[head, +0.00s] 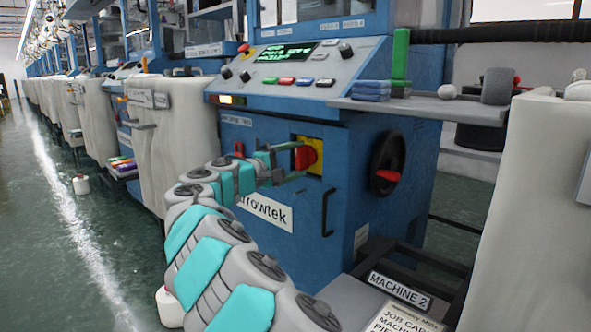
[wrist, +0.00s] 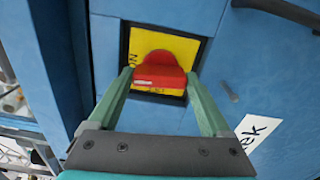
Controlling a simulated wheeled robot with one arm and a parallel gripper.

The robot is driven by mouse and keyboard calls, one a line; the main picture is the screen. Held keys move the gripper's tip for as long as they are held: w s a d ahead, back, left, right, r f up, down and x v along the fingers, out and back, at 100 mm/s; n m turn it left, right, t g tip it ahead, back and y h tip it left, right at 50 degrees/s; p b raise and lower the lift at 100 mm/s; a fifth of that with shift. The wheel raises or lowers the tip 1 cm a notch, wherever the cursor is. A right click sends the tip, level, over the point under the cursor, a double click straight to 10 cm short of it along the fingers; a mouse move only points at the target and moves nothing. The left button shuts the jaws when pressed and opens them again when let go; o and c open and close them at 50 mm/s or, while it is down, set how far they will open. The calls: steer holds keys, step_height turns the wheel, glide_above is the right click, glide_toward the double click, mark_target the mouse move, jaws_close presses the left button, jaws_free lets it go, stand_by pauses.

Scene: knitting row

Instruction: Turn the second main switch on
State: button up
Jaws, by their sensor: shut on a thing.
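The main switch is a red knob (head: 305,157) on a yellow plate (head: 318,148), set in the front of a blue machine (head: 262,140). A sign reading "MACHINE 2" (head: 400,291) stands low in front of this machine. My gripper (head: 297,161) reaches the switch from the left, with its green fingers at the knob. In the wrist view, the red knob (wrist: 160,72) sits between the two fingertips of my gripper (wrist: 159,76), which are shut on it. Lettering on the yellow plate (wrist: 150,40) is partly hidden, so I cannot read the switch position.
A black handwheel with a red grip (head: 387,176) is right of the switch. A black bar handle (head: 327,212) hangs below it. A grey shelf (head: 425,108) juts out at the upper right. The green aisle floor (head: 75,260) is open at the left.

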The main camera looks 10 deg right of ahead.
steer(key=shift+f+m+b, duration=0.1)
steer(key=shift+m+b, duration=0.25)
steer(key=shift+m, duration=0.25)
steer(key=o, duration=1.2)
steer(key=shift+c, duration=0.2)
steer(key=shift+s+a, duration=0.35)
steer(key=shift+a, duration=0.2)
steer(key=v, duration=0.6)
steer(key=shift+p, duration=0.35)
